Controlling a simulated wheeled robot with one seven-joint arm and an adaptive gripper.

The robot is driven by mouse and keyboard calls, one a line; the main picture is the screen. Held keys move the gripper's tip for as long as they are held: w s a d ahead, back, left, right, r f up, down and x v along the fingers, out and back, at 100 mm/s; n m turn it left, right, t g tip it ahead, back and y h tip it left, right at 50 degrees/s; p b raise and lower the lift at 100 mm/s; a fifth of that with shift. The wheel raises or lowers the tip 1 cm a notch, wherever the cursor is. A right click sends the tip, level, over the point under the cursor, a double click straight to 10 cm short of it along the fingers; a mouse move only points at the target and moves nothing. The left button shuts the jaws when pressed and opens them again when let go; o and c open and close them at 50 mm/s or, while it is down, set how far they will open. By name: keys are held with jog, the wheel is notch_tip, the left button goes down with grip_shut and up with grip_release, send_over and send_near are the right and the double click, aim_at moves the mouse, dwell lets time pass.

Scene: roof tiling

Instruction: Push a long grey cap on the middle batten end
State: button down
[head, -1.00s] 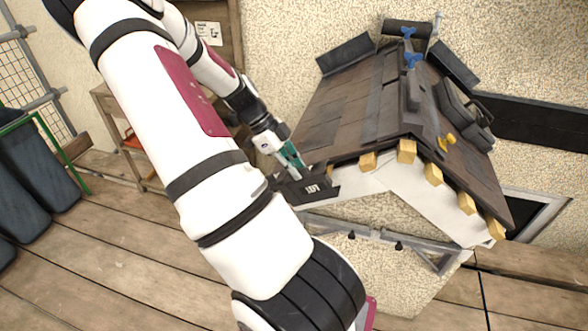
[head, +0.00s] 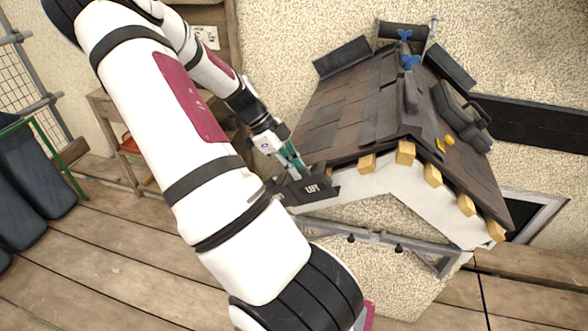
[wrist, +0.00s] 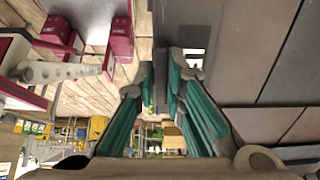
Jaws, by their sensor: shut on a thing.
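My gripper (head: 302,172) reaches down to the lower left corner of the model roof (head: 335,115). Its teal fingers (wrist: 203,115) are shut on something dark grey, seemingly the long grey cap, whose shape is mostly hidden. A dark grey piece marked LEFT (head: 318,198) lies right at the fingertips; I cannot tell whether it is the held thing or a holder. Yellow wooden batten ends show along the front edge: one left of the peak (head: 367,162), one at the peak (head: 405,152), and several down the right slope (head: 432,174). No cap shows on these.
Blue-handled clamps (head: 410,62) and loose dark pieces (head: 462,115) sit on the upper roof. A yellow item (head: 445,142) lies near the peak. A grey metal bracket (head: 375,239) is below the front edge. The wooden deck (head: 130,265) is open at lower left.

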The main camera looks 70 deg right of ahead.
jog(key=shift+w+d+b, duration=0.1)
jog(key=shift+d+b, duration=0.25)
jog(key=shift+d, duration=0.2)
dwell(0.8)
jog(key=c, duration=1.6)
grip_release()
jog(key=shift+o, duration=0.2)
jog(key=p+v, duration=0.1)
jog(key=v, duration=0.5)
